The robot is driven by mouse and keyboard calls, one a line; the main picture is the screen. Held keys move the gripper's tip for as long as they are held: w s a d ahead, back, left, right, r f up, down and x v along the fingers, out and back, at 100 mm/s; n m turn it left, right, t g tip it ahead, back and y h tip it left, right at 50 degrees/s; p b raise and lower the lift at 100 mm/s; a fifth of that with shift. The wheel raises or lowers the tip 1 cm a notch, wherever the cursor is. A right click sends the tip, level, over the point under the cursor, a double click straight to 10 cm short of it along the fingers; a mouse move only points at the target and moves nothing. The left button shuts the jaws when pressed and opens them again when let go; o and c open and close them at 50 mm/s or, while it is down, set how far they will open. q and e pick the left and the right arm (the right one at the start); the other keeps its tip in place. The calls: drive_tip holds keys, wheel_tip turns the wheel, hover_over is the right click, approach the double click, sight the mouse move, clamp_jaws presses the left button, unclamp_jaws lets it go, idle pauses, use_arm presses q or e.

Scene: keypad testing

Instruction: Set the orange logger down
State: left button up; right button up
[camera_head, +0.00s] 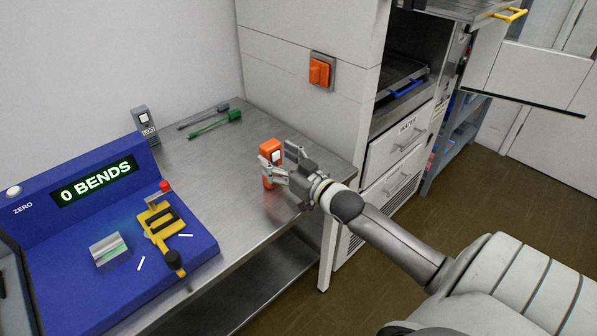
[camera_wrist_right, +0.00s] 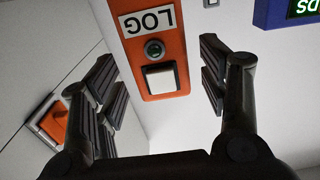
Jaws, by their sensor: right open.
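The orange logger (camera_head: 267,180) stands upright on the steel bench near its right edge in the head view. In the right wrist view the logger (camera_wrist_right: 165,68) shows a LOG label, a round dark button or lens and a white square, upside down. My right gripper (camera_head: 276,167) is open around the logger, one finger on each side. In the right wrist view its fingers (camera_wrist_right: 158,85) are spread, with a gap visible on the logger's right side. The logger's contact with the bench is partly hidden by the gripper in the head view. My left gripper is not in view.
A blue bend-testing machine (camera_head: 190,230) reading 0 BENDS fills the bench's left part. A grey device (camera_head: 146,124) stands behind it. Green (camera_head: 214,124) and grey tools lie at the back. An orange switch (camera_head: 320,71) is on the cabinet wall. Bare bench (camera_head: 225,172) lies left of the logger.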

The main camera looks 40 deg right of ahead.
drive_tip(key=s, duration=0.9)
drive_tip(key=shift+d, duration=0.35)
